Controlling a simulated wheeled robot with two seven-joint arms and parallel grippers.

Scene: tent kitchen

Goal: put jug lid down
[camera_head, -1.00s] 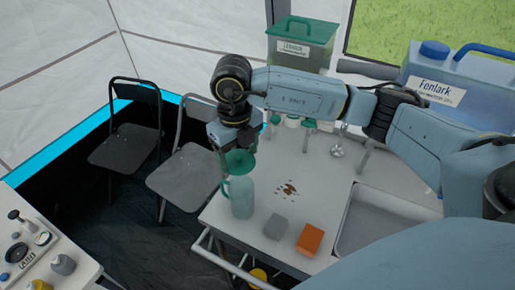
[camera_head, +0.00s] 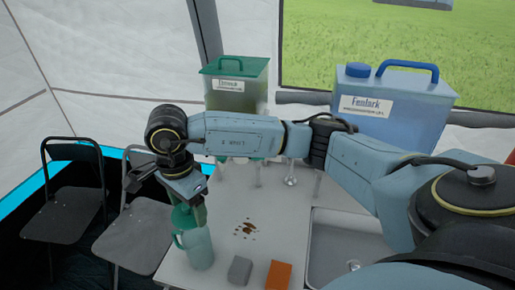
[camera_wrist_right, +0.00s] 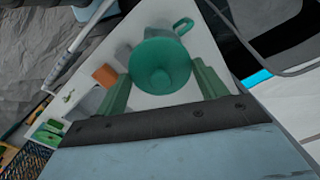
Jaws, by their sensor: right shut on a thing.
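The pale teal jug (camera_head: 198,250) with a side handle stands upright on the left part of the counter. My right gripper (camera_head: 188,208) is right above it, pointing down. It is shut on the green round jug lid (camera_head: 181,216), partly hidden behind a finger in the head view. In the right wrist view, the lid (camera_wrist_right: 160,68) lies between the two green fingers of my right gripper (camera_wrist_right: 163,84), with its knob towards the camera. The jug handle (camera_wrist_right: 184,25) shows beyond the lid. Whether lid and jug touch, I cannot tell. My left gripper is out of view.
A grey block (camera_head: 239,270) and an orange block (camera_head: 278,275) lie right of the jug, near brown crumbs (camera_head: 246,228). The sink (camera_head: 340,245) is further right. A green container (camera_head: 236,85) and a blue water canister (camera_head: 395,105) stand behind. Chairs (camera_head: 62,205) are at left.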

